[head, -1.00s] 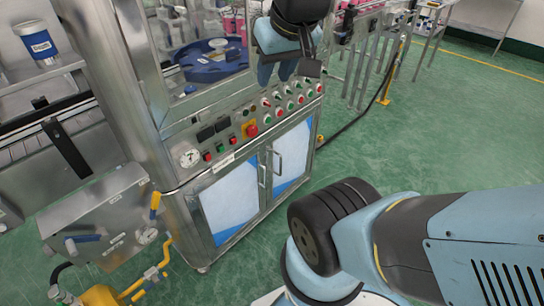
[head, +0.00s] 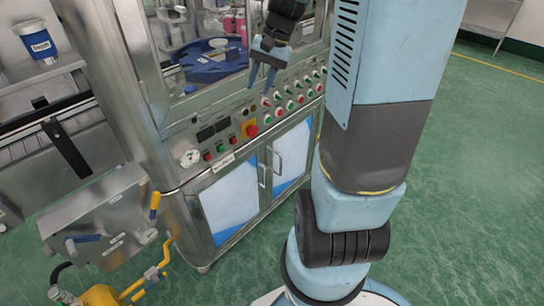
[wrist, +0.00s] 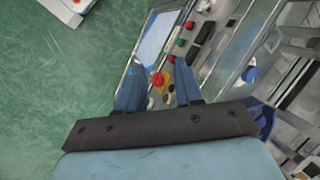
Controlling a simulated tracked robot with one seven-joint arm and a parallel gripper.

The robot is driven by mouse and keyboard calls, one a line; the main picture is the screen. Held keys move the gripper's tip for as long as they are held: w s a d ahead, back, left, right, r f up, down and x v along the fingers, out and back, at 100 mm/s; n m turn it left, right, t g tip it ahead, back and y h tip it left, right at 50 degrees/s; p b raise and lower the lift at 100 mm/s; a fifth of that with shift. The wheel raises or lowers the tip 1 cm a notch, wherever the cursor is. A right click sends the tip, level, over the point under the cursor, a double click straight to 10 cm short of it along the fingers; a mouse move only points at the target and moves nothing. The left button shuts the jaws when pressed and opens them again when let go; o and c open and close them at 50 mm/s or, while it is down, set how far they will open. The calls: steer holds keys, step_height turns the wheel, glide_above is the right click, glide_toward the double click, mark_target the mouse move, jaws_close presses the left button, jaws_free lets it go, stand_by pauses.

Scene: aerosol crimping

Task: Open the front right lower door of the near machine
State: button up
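The near machine (head: 180,212) has two lower front doors with white and blue panels. The front right lower door (head: 294,148) looks shut, with a vertical metal handle (head: 277,162) near its left edge. The left lower door (head: 228,203) also looks shut, its handle (head: 262,174) beside the other. My gripper (head: 260,86) is open and empty, pointing down in front of the button panel, above the handles and apart from them. In the wrist view, my gripper (wrist: 159,64) shows its two blue fingers spread, with part of a door panel (wrist: 158,38) beyond them.
A row of red and green buttons (head: 290,104) and a yellow-backed red stop button (head: 251,130) lie above the doors. A steel box with yellow pipes (head: 150,274) stands to the left. My upright arm covers the area right of the doors. Green floor (head: 460,190) is open at right.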

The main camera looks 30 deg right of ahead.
steer(key=w+d+f+m+t+y, duration=0.1)
steer(key=w+d+f+m+y, duration=0.15)
steer(key=d+f, duration=0.4)
steer(key=w+d+f+m+t+y, duration=0.1)
steer(key=w+d+f+m+y, duration=0.2)
steer(key=f, duration=0.7)
steer(key=w+d+f+m+y, duration=0.2)
steer(key=w+d+f+m, duration=0.25)
steer(key=f, duration=0.35)
steer(key=d+f+m+t+y, duration=0.1)
steer(key=d+f+m+t, duration=0.2)
steer(key=f, duration=0.5)
steer(key=d+f+m+t, duration=0.2)
steer(key=d+f+t, duration=0.15)
steer(key=f, duration=0.35)
steer(key=m+t+h, duration=0.4)
steer(key=m+t, duration=0.2)
steer(key=m, duration=0.3)
glide_toward(281, 166)
steer(key=shift+y, duration=0.25)
steer(key=x, duration=1)
steer(key=shift+w+d+f, duration=0.2)
steer(key=shift+w+f, duration=0.2)
steer(key=shift+c, duration=0.4)
jaws_close()
steer(key=shift+d, duration=0.1)
